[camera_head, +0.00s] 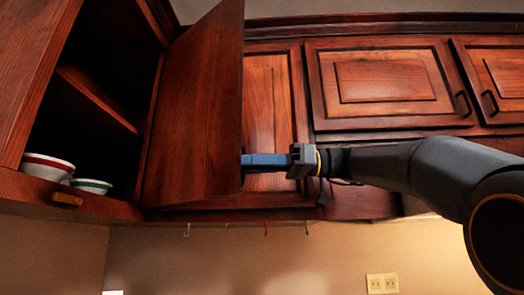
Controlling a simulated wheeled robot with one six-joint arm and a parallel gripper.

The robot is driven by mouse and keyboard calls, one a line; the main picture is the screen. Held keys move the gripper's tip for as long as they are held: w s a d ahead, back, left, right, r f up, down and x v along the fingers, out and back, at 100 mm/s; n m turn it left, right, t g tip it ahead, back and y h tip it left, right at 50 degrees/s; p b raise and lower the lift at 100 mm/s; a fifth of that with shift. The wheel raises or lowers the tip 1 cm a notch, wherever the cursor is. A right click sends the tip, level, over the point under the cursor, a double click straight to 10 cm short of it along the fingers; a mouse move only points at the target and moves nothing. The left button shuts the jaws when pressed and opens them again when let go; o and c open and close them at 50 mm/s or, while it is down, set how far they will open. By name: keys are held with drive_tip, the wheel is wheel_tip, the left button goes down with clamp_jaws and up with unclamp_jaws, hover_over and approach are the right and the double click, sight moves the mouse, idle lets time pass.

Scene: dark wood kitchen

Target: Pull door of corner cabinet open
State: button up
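The corner cabinet's door (192,120) is a dark wood panel standing swung open, with its free edge toward me. The cabinet's dark interior (105,55) shows to the left of the door, with a shelf across it. My gripper (246,160) reaches in from the right, its blue fingers at the right side of the door near its free edge. The fingertips meet or pass behind that edge, so I cannot tell whether they grip anything. No handle shows on this door.
Two bowls, one red-rimmed (48,165) and one green-rimmed (91,186), stand on the cabinet floor. A closed panel (270,110) lies behind the door. Closed upper cabinets (390,82) with dark handles run to the right. Small hooks hang below. A wall outlet (382,283) is lower right.

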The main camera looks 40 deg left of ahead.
drive_tip(key=shift+o, duration=0.4)
drive_tip(key=shift+w+a+f, duration=0.2)
drive_tip(key=shift+a+f, duration=0.3)
drive_tip(key=shift+a, duration=0.3)
drive_tip(key=shift+s+d+r, duration=0.1)
drive_tip(key=shift+d+r, duration=0.2)
drive_tip(key=shift+d, duration=0.25)
drive_tip(key=shift+d+r, duration=0.15)
drive_tip(key=b+v, duration=0.1)
drive_tip(key=v, duration=0.7)
